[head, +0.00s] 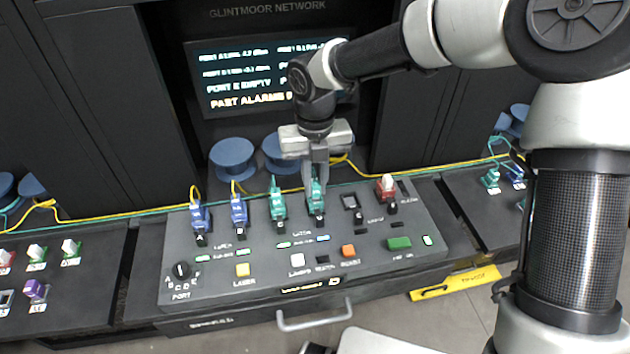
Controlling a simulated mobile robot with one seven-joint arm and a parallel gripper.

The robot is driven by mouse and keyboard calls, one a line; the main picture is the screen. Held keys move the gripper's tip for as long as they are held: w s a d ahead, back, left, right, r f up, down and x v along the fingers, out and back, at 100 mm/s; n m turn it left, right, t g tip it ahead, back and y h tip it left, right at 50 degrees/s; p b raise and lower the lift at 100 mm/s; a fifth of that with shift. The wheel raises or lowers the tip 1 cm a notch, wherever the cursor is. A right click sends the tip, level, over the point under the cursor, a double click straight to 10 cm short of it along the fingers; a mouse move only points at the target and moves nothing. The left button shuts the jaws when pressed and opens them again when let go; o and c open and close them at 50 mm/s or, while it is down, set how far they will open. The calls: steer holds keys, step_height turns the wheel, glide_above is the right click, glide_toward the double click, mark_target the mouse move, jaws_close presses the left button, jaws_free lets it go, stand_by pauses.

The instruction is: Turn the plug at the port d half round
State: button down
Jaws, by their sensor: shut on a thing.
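A row of ports runs across the sloped grey console (380,265). The plug (317,197) that I take to be at port d is green and is the fourth from the left. My gripper (316,180) comes down from above and is shut on the top of this plug. The plug sits upright at its port, with its lower part showing below the fingers. The gripper hides its top and any cable there.
Another green plug (278,200) stands close on the left, then two blue plugs (239,210). An empty port (351,203) and a red-and-white plug (387,187) are on the right. Yellow cables and blue spools (233,158) lie behind. A screen (250,75) stands at the back.

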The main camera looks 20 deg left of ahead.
steer(key=shift+f, duration=0.55)
steer(key=c, duration=1.6)
jaws_free()
step_height(320, 180, up, 18)
steer(key=shift+f+p, duration=0.25)
steer(key=shift+p, duration=0.55)
